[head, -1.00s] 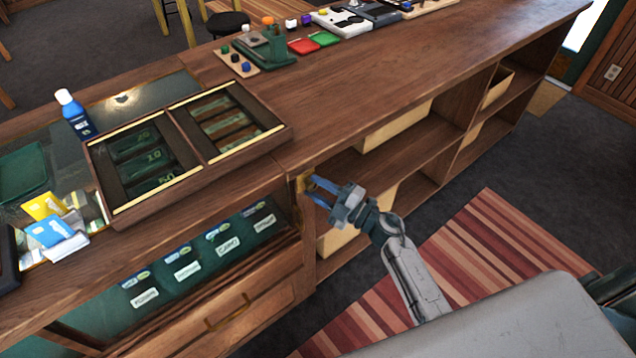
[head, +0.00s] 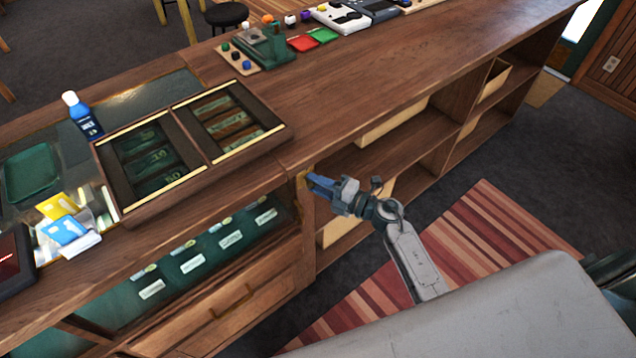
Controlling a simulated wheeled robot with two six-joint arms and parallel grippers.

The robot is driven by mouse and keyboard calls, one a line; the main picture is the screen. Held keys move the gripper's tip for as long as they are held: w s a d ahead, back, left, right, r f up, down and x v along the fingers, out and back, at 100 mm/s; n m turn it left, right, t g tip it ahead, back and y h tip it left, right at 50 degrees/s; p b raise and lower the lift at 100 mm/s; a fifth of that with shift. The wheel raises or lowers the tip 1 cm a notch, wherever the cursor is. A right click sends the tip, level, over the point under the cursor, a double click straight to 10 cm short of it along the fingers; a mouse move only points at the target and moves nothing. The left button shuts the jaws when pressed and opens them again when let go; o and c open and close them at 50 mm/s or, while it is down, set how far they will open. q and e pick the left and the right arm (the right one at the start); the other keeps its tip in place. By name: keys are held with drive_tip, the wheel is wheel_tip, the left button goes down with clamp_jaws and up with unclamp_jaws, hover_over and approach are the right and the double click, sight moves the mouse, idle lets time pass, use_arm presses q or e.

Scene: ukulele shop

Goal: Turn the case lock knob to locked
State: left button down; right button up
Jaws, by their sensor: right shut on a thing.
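The case lock knob (head: 301,180) is a small brass-coloured piece on the front post of the wooden counter, at the right end of the glass display case (head: 215,240). My right gripper (head: 312,184) has its blue fingers at the knob and is shut on it. The fingers hide most of the knob, so I cannot read its turn position. My left gripper is not in the head view.
A wooden cash tray (head: 283,134) with banknotes sits on the counter (head: 400,85). A blue bottle (head: 84,118), a card holder (head: 85,243) and a green tray (head: 32,172) stand left. Open shelves (head: 400,160) lie right of the post. A striped rug (head: 480,240) covers the floor.

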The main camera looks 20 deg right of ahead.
drive_tip(key=o, duration=1)
drive_tip(key=shift+c, duration=0.2)
drive_tip(key=b+v, duration=0.3)
drive_tip(key=v, duration=0.7)
drive_tip(key=shift+s+d, duration=0.3)
